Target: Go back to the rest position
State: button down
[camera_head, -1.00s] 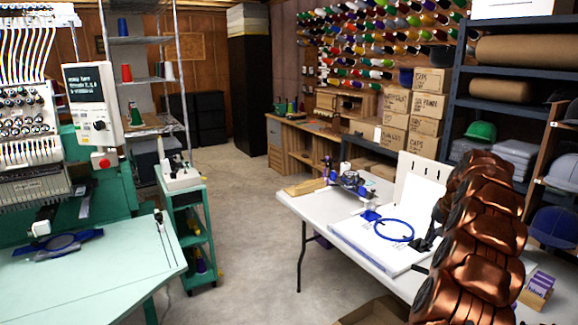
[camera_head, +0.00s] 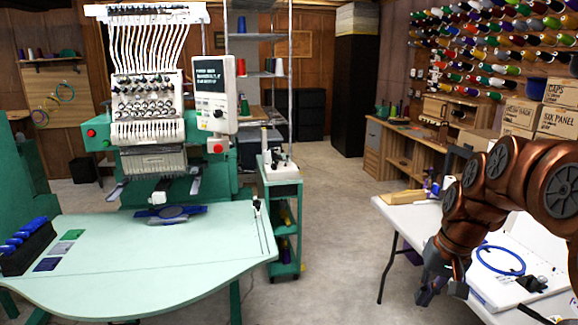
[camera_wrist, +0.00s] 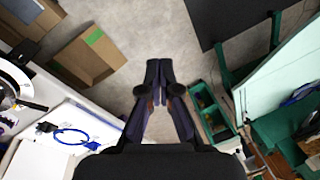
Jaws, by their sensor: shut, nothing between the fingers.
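My gripper (camera_head: 431,291) hangs at the end of my copper arm, at the front edge of the white table, pointing down. In the wrist view my gripper (camera_wrist: 158,72) has its fingertips together with nothing between them, above bare concrete floor.
The white table (camera_head: 400,213) with a blue hoop (camera_head: 500,260) is at right. The green embroidery machine table (camera_head: 150,265) fills the left front. A green cart (camera_head: 282,215) stands beside it. Open cardboard boxes (camera_wrist: 85,60) lie on the floor. The floor aisle between the tables is clear.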

jog(key=s+a+f+n+g, duration=0.1)
jog(key=s+a+f, duration=0.1)
jog(key=s, duration=0.7)
jog(key=s+a+f+n+g+h, duration=0.1)
jog(key=s+a+f, duration=0.1)
jog(key=s, duration=0.7)
jog(key=s+a+f+n+h, duration=0.1)
jog(key=s+a, duration=0.3)
jog(key=s, duration=0.5)
jog(key=shift+s+a+f+g, duration=0.2)
jog(key=shift+f+g, duration=0.2)
jog(key=shift+f, duration=0.3)
jog(key=shift+w+a, duration=0.1)
jog(key=shift+a, duration=0.05)
